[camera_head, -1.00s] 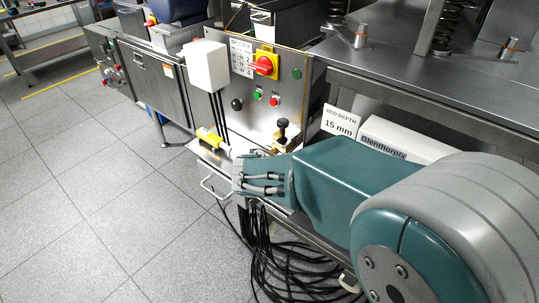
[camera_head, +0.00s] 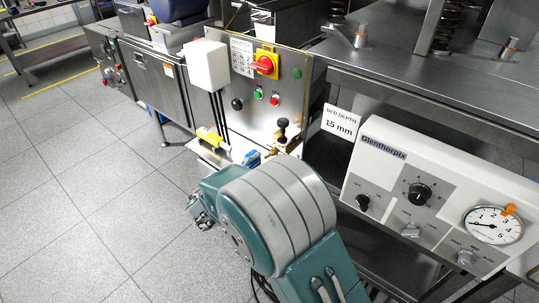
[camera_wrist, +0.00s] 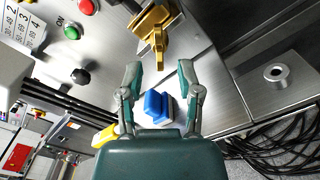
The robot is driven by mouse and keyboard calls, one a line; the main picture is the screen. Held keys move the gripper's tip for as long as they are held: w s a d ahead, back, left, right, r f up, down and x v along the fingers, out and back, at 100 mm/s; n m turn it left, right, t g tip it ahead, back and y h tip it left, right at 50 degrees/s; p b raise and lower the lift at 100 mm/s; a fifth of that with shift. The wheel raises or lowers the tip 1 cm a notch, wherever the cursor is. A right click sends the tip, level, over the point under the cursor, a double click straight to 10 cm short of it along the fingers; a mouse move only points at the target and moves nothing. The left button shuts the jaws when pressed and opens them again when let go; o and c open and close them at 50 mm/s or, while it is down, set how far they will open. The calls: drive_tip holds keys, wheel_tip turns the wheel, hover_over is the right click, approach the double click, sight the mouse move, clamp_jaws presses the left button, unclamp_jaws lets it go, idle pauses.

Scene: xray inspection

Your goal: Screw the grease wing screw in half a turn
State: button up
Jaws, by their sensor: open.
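A brass-coloured fitting (camera_head: 281,146) with a black knob (camera_head: 283,124) on top stands at the lower right of the control panel. In the wrist view the brass fitting (camera_wrist: 155,22) is at the top, with a narrow brass piece (camera_wrist: 158,50), likely the wing screw, pointing down towards my fingers. My gripper (camera_wrist: 160,76) is open and empty, its fingertips apart on either side of the line of that piece. I cannot tell the distance between them. In the head view my arm covers the area below the fitting, and my fingers cannot be made out clearly.
A blue block (camera_wrist: 157,106) shows between my fingers, lower down. A yellow item (camera_head: 209,138) lies left of the fitting. The panel carries a red rotary switch (camera_head: 264,65) and buttons. A white Glenthorpix box (camera_head: 400,160) with dials is at right. Black cables (camera_wrist: 275,150) hang nearby.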

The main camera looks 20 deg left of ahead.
sight(270, 153)
drive_tip(key=shift+x, duration=2.15)
clamp_jaws()
drive_tip(key=m, duration=0.4)
drive_tip(key=shift+m, duration=0.3)
drive_tip(key=shift+f+m, duration=0.1)
drive_tip(key=shift+m, duration=1.8)
drive_tip(key=shift+f, duration=0.1)
